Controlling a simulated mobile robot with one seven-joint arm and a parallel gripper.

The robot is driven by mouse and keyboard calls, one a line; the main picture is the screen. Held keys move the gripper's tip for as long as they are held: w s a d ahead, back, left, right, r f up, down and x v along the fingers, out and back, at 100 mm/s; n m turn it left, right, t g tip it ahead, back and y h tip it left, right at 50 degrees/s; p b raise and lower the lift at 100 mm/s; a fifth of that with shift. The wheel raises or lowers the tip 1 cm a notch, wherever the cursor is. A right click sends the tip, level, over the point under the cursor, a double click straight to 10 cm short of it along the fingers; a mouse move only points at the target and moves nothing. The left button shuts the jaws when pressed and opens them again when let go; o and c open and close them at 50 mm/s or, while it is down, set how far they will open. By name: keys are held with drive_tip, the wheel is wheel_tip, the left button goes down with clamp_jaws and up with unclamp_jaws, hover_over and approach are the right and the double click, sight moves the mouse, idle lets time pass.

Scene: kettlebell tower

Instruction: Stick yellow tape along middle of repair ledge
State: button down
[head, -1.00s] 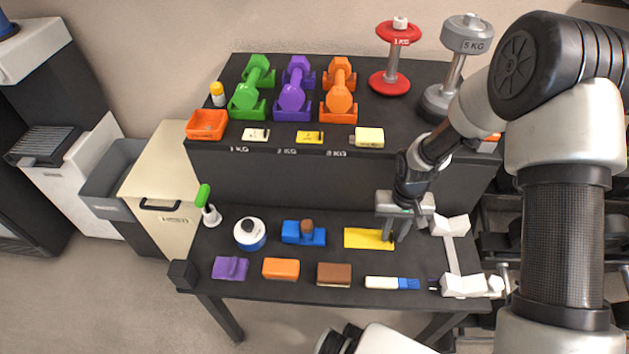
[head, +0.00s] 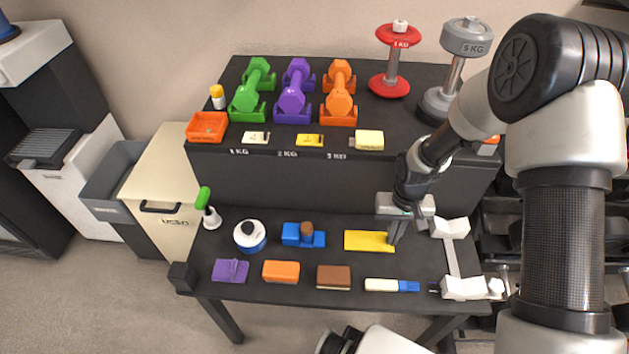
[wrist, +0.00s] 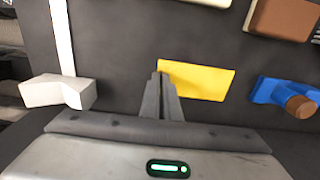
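The yellow tape (head: 366,241) is a flat strip lying on the dark lower ledge (head: 330,218), right of its middle. It also shows in the wrist view (wrist: 200,80). My gripper (head: 392,241) points down at the tape's right end in the head view. In the wrist view the two fingers (wrist: 162,76) are nearly together at the tape's near end and appear shut on its edge. The fingers hide part of that end, and whether the tape is lifted at all cannot be told.
A white two-block holder (head: 452,258) stands close right of my gripper. A blue block with a brown knob (head: 303,234) is left of the tape. An orange block (head: 281,271), brown block (head: 333,276) and white-blue brush (head: 391,285) line the front. The raised shelf (head: 300,170) stands behind.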

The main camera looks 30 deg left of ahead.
drive_tip(key=shift+w+d+r+p, duration=0.15)
drive_tip(key=shift+d+r+p, duration=0.1)
drive_tip(key=shift+r+p, duration=0.45)
drive_tip(key=shift+w+d+r+p, duration=0.1)
drive_tip(key=shift+d+r+p, duration=0.2)
drive_tip(key=shift+r, duration=0.7)
drive_tip(key=shift+a+r, duration=0.1)
drive_tip(key=shift+r, duration=0.05)
idle(0.3)
drive_tip(key=shift+r+p, duration=1.65)
drive_tip(key=shift+r, duration=0.7)
